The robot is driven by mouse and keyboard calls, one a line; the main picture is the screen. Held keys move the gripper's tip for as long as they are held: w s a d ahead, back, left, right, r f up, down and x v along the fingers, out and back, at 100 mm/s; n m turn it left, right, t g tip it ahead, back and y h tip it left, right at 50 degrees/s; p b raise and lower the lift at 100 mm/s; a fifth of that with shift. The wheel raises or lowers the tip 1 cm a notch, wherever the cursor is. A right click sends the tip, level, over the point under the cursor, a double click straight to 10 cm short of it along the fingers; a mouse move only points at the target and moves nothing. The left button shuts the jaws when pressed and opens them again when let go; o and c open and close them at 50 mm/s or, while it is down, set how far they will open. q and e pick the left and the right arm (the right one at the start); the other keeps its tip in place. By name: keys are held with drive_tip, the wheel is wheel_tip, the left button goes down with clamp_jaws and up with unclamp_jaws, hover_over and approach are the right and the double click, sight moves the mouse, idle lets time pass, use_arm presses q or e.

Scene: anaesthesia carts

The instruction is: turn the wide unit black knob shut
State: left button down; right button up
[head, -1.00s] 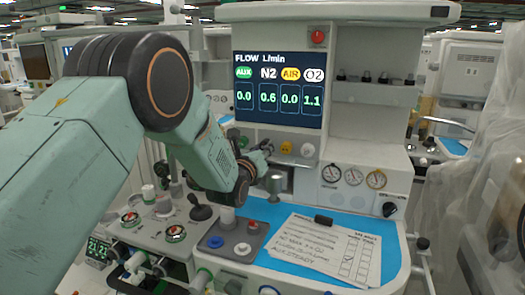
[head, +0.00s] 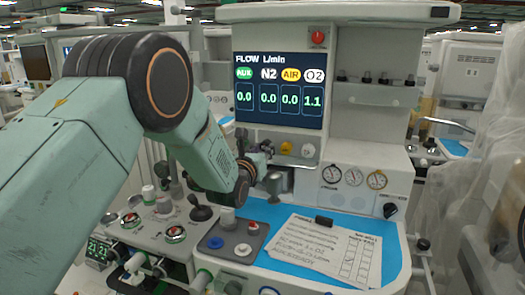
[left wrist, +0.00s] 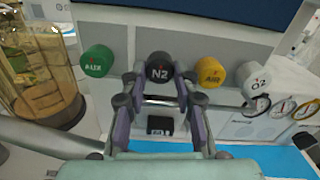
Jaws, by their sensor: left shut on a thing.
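The black N2 knob (left wrist: 159,68) sits on the front panel of the wide unit, between the green AUX knob (left wrist: 97,61) and the yellow AIR knob (left wrist: 209,72). In the left wrist view my left gripper (left wrist: 160,82) has one finger on each side of the black knob and is shut on it. In the head view my left gripper (head: 259,156) reaches the panel below the flow screen (head: 279,88) and mostly hides the black knob. The screen reads AUX 0.0, N2 0.0, AIR 0.0, O2 1.1. My right gripper is not in view.
The white O2 knob (left wrist: 253,80) is right of the yellow one. Below the knobs is a blue worktop (head: 392,262) with a paper sheet (head: 325,250) on it. Round gauges (head: 354,177) are at the right. A grey pad with buttons (head: 216,243) stands close under my gripper.

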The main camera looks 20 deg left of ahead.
use_arm(q)
drive_tip(key=c, duration=1.4)
unclamp_jaws()
drive_tip(key=shift+w+r, duration=0.1)
drive_tip(key=shift+r, duration=0.15)
drive_tip(key=o, duration=0.4)
drive_tip(key=shift+f, duration=0.15)
drive_tip(key=s, duration=1.2)
drive_tip(key=shift+a, duration=0.2)
drive_tip(key=shift+s+f, duration=0.1)
drive_tip(key=shift+s, duration=0.05)
